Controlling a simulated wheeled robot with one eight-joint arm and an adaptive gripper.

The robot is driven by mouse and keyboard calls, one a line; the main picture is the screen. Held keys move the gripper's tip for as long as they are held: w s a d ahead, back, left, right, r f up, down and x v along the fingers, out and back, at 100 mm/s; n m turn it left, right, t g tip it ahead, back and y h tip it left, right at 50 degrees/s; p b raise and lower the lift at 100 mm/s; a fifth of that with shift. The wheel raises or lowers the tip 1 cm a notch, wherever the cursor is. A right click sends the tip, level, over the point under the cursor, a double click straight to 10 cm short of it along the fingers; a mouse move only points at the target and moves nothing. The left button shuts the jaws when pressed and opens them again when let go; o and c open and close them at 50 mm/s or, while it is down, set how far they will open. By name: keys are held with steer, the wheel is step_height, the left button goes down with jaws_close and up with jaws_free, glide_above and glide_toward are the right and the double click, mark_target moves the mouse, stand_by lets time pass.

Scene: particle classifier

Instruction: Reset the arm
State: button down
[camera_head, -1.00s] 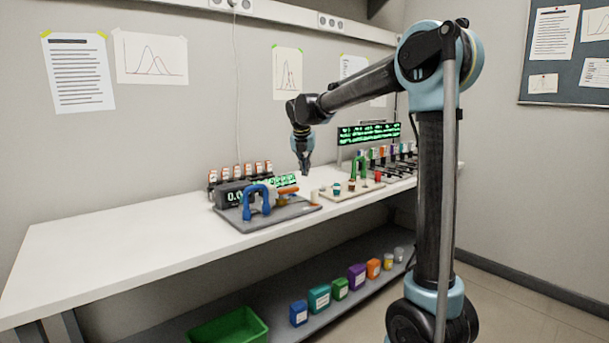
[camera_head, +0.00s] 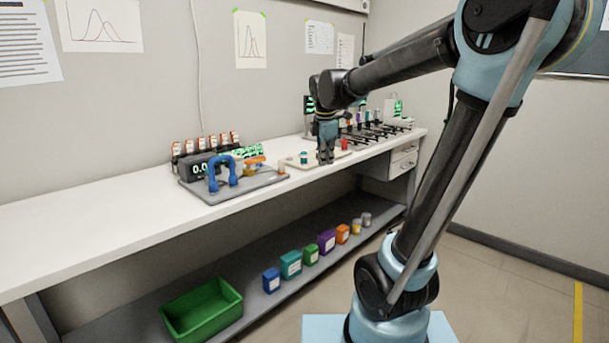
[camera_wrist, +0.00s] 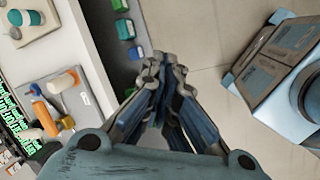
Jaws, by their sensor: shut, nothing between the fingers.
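My gripper (camera_head: 326,158) hangs pointing down in front of the bench's right part in the head view. In the wrist view my gripper (camera_wrist: 152,66) has its fingertips together, with nothing between them. It is over the bench's front edge there, with the shelf and floor below. My arm reaches from the upper right of the head view across to the gripper. No object touches the fingers.
The white bench (camera_head: 90,235) bears a grey device board with a blue arch (camera_head: 222,174) and a display. Right of it are a small board with cups (camera_head: 303,158) and a rack. The lower shelf holds a green bin (camera_head: 203,310) and several coloured containers. The bench's left part is clear.

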steer(key=s+d+f+m, duration=0.6)
steer(key=s+f+m, duration=0.3)
steer(key=s, duration=0.3)
steer(key=s+d+f+m+g, duration=0.1)
steer(key=s+d+f+m, duration=0.5)
steer(key=s+f+m, duration=0.3)
steer(key=s+m, duration=0.2)
steer(key=s, duration=0.2)
steer(key=shift+s+f+m+y, duration=0.2)
steer(key=shift+f+m+y, duration=0.1)
steer(key=shift+f, duration=0.05)
steer(key=shift+w+f, duration=0.2)
steer(key=shift+w, duration=0.3)
